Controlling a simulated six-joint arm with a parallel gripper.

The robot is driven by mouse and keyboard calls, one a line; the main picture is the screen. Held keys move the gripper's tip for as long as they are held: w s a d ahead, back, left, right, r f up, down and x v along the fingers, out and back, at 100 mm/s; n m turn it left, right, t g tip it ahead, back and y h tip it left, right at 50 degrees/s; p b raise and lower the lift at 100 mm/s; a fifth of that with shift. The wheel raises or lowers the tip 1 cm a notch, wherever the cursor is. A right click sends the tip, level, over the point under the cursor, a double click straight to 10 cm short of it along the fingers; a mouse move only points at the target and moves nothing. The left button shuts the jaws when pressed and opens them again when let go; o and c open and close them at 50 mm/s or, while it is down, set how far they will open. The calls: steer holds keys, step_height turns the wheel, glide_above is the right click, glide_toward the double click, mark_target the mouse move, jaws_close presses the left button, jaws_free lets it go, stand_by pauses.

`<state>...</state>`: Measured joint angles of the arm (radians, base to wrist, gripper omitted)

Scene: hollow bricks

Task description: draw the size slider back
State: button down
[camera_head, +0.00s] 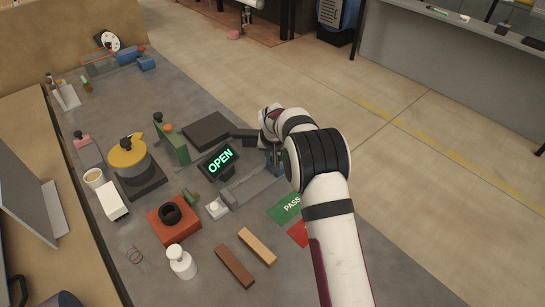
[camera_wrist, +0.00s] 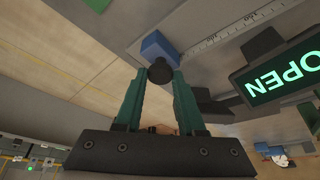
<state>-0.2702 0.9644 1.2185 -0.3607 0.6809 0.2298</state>
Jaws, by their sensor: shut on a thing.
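The size slider is a blue block (camera_wrist: 157,46) with a dark round knob (camera_wrist: 159,71), on a grey rail with a printed scale (camera_wrist: 238,31). In the wrist view my gripper (camera_wrist: 160,78) has its two green fingers closed on the knob. In the head view the grey rail (camera_head: 252,186) lies right of the OPEN sign, and a bit of the blue slider (camera_head: 276,170) shows near its far right end. My gripper (camera_head: 274,155) is there above it, partly hidden by my arm.
The lit OPEN sign (camera_head: 220,161) stands close left of the rail; it also shows in the wrist view (camera_wrist: 282,76). A dark flat box (camera_head: 207,130) lies behind it. A green PASS mat (camera_head: 286,208) and two brown bars (camera_head: 257,247) lie nearer.

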steer(key=c, duration=0.5)
jaws_free()
steer(key=shift+r, duration=0.1)
steer(key=v, duration=1.5)
steer(key=shift+s+r, duration=0.25)
